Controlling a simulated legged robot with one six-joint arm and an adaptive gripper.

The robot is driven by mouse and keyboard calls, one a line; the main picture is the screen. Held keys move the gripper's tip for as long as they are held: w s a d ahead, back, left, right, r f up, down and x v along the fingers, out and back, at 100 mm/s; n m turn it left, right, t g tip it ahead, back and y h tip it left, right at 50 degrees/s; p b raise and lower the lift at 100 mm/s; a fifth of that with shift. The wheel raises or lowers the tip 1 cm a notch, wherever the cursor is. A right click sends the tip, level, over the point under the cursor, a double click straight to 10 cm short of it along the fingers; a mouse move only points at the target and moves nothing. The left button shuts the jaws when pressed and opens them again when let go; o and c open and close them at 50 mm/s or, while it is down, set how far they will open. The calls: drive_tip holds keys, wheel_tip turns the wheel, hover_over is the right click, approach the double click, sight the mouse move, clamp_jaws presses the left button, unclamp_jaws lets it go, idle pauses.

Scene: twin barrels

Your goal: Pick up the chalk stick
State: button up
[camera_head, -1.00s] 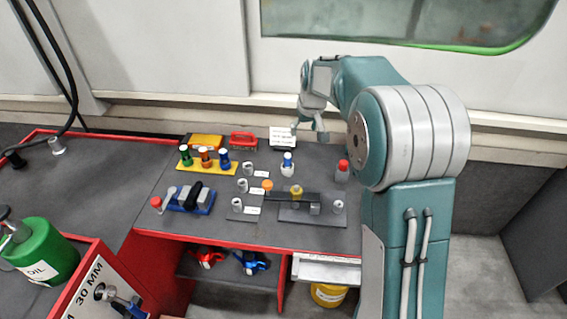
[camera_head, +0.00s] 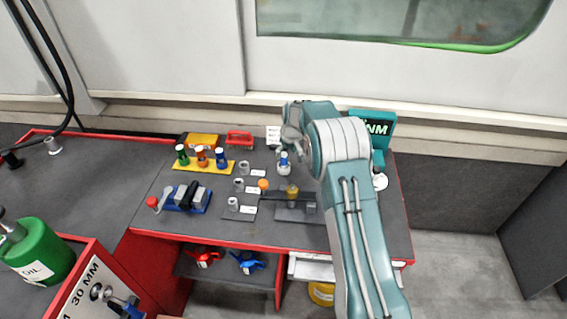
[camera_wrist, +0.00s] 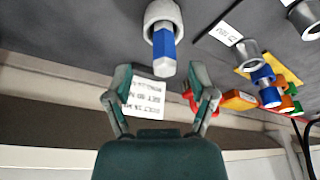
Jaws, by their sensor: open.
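The chalk stick (camera_head: 284,158), blue with a pale end, stands in a white round holder (camera_head: 283,169) on the dark bench. In the wrist view the chalk stick (camera_wrist: 164,48) points toward my gripper, its lower part inside the holder (camera_wrist: 160,10). My gripper (camera_wrist: 161,78) is open and empty, its two fingers spread to the left and right, with the chalk's free end near the gap between the tips. In the head view my gripper (camera_head: 292,148) is just above the chalk stick, and I cannot tell the exact distance.
A white printed card (camera_head: 273,133) lies behind the holder. Metal sockets (camera_head: 244,167) stand to its left, beyond them a yellow rack (camera_head: 203,168) of coloured-handled tools. A dark block with a yellow part (camera_head: 292,192) is in front. The wall rises behind the bench.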

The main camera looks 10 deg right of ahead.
sight(283, 159)
drive_tip(key=x, duration=0.5)
drive_tip(key=shift+w+a, duration=0.3)
drive_tip(key=shift+a, duration=0.05)
clamp_jaws()
